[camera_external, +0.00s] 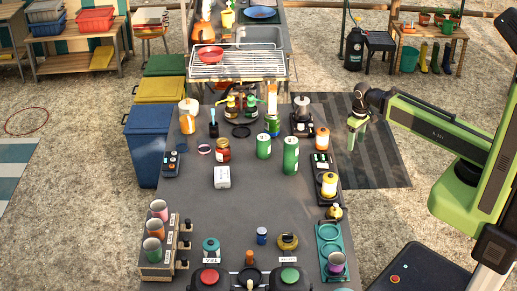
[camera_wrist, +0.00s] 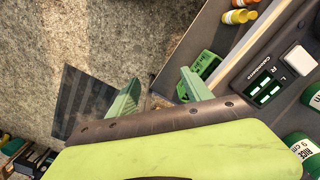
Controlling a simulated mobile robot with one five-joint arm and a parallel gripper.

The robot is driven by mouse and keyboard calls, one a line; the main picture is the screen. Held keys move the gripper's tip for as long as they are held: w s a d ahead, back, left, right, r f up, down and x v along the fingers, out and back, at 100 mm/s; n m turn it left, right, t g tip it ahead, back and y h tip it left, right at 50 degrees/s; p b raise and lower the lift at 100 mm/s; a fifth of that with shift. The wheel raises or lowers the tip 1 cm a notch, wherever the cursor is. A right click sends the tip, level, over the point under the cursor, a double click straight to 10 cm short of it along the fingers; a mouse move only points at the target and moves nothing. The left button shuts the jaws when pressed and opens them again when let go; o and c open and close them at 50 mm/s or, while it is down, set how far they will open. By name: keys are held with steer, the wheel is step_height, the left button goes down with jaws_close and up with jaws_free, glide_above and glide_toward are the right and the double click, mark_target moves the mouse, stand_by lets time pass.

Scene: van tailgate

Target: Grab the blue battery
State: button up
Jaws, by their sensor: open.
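A small blue cylinder (camera_external: 262,236), which looks like the blue battery, stands upright near the front middle of the grey table (camera_external: 230,260) in the external view. It is too small there to read any marking. My gripper (camera_external: 355,132) hangs past the table's right edge, well away from the cylinder, towards the back right. In the wrist view my gripper's two green fingers (camera_wrist: 160,92) are spread apart with nothing between them. I cannot make out the blue cylinder in the wrist view.
Beside the blue cylinder are a teal-lidded jar (camera_external: 211,246) and a dark yellow-topped piece (camera_external: 287,243). A cup rack (camera_external: 157,262) stands left and a teal tray (camera_external: 329,240) right. Green cans (camera_external: 291,155) stand farther back. The table's centre is fairly clear.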

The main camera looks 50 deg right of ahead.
steer(key=w+a+r+n+p, duration=0.3)
steer(key=w+a+r+p, duration=0.2)
steer(key=a+r+p, duration=0.6)
step_height(320, 180, up, 6)
steer(key=n+p, duration=0.6)
steer(key=n, duration=0.8)
glide_above(262, 229)
step_height(262, 229, down, 18)
steer(key=b, duration=1.8)
steer(key=shift+r, duration=0.25)
steer(key=shift+c, duration=0.4)
